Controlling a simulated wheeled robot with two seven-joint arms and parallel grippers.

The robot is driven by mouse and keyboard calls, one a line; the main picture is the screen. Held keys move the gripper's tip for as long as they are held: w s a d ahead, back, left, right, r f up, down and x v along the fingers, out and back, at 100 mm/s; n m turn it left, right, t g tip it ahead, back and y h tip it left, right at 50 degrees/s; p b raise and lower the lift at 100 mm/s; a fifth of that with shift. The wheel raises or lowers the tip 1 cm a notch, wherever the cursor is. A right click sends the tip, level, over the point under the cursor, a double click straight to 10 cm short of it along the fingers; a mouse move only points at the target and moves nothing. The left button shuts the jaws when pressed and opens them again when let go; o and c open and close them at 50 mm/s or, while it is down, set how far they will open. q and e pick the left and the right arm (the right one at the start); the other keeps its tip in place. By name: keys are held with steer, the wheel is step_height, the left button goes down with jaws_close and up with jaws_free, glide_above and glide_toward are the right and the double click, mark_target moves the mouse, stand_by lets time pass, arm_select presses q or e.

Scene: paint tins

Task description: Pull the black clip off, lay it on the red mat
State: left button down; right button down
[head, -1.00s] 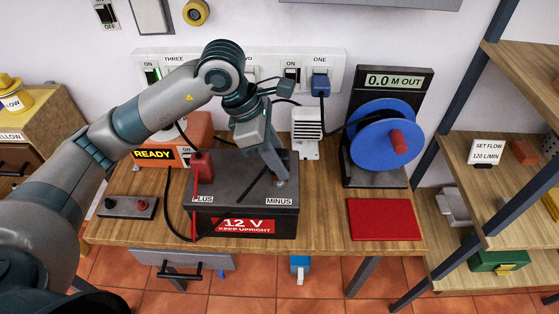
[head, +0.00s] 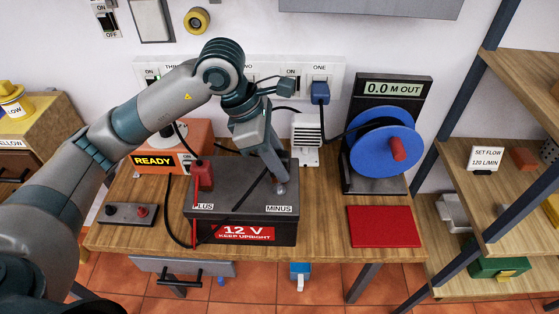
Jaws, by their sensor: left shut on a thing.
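My left gripper (head: 276,178) reaches down over the right part of the dark 12 V battery (head: 230,212), at the post by the MINUS label. It is shut on the black clip, which its fingers mostly hide. I cannot tell whether the clip still touches the post (head: 281,189). A black cable (head: 238,203) runs from the fingers across the battery top to its left front. A red clip (head: 202,176) stands at the PLUS side. The red mat (head: 384,227) lies bare and flat on the bench, right of the battery. My right gripper is not in view.
A blue cable reel (head: 381,150) in a black stand is behind the mat. The wooden bench (head: 323,205) is clear between battery and mat. Shelves (head: 465,200) stand at the right.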

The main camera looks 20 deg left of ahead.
mark_target(283, 154)
arm_select(q)
steer(key=shift+r+p, duration=0.6)
steer(key=shift+r, duration=1.4)
steer(key=shift+f, duration=0.1)
